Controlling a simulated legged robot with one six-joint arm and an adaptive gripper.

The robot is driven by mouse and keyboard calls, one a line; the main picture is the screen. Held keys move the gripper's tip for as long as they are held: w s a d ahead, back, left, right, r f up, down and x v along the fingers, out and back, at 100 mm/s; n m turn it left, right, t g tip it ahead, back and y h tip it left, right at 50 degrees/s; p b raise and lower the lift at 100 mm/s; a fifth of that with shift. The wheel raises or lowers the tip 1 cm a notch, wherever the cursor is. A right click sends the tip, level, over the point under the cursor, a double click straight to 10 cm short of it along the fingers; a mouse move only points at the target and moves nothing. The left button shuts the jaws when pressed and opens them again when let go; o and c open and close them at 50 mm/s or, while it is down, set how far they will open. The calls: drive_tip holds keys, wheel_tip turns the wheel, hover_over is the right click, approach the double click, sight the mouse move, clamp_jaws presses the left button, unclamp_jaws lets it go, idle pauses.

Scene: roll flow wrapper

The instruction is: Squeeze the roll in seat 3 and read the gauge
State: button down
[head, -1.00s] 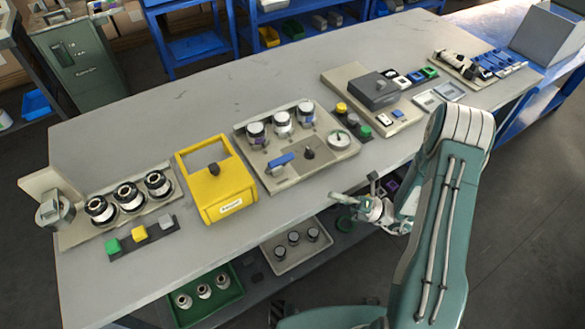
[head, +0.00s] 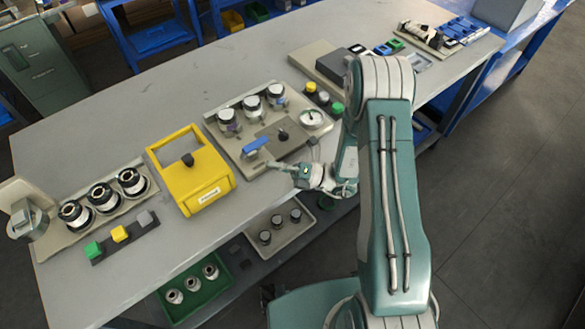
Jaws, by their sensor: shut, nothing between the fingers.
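The grey gauge panel (head: 241,158) lies on the bench with several fittings. Three dark-capped rolls stand upright in a row along its back: a left one (head: 229,120), a middle one (head: 252,106) and a right one (head: 277,95). Seat numbers are not readable, so I cannot tell which is seat 3. A round white gauge (head: 313,118) is at the panel's right; its reading is too small to make out. A blue handle (head: 257,146) and a black knob (head: 282,135) are in front of the rolls. My gripper (head: 272,164) is shut and empty at the panel's front edge, just below the blue handle.
A yellow box frame (head: 190,190) stands left of the panel. Further left are a rack of black-and-white rolls (head: 103,195) and coloured buttons (head: 119,233). Green and yellow buttons (head: 323,97) are right of the panel. Trays (head: 280,255) sit below the bench front.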

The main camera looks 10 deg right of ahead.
sight(253, 149)
drive_tip(key=shift+w+a+r, duration=0.35)
drive_tip(key=shift+w+r, duration=0.1)
drive_tip(key=shift+w, duration=0.3)
drive_tip(key=shift+w+a+r, duration=0.35)
drive_tip(key=shift+w+r, duration=0.05)
drive_tip(key=shift+w, duration=0.3)
drive_tip(key=shift+r, duration=0.1)
